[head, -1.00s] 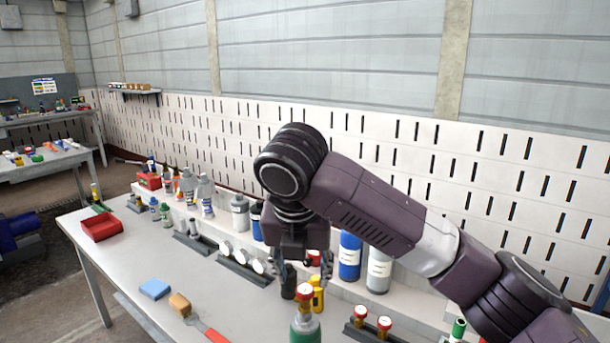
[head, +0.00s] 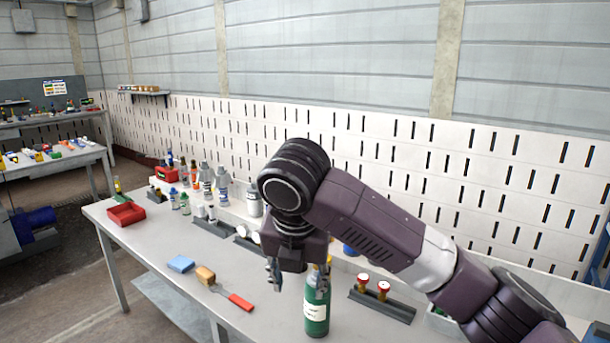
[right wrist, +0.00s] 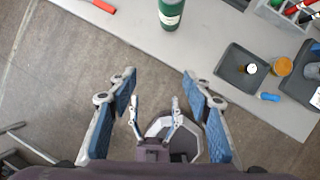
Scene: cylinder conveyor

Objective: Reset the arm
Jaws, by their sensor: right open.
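My right arm crosses the head view from the lower right. Its gripper (head: 298,274) points down, near a green bottle (head: 316,308) on the workbench. In the right wrist view the gripper (right wrist: 158,76) is open, with blue-padded fingers wide apart and nothing between them. There, grey floor shows behind the fingers, and the green bottle (right wrist: 171,12) is beyond the fingertips at the top edge. My left gripper is in neither view.
The workbench (head: 165,235) holds a red bin (head: 126,214), a blue sponge (head: 181,264), a brush with red handle (head: 238,300), and a rack with red-topped cylinders (head: 382,304). Several bottles line the back. A grey tray (right wrist: 240,68) shows in the right wrist view.

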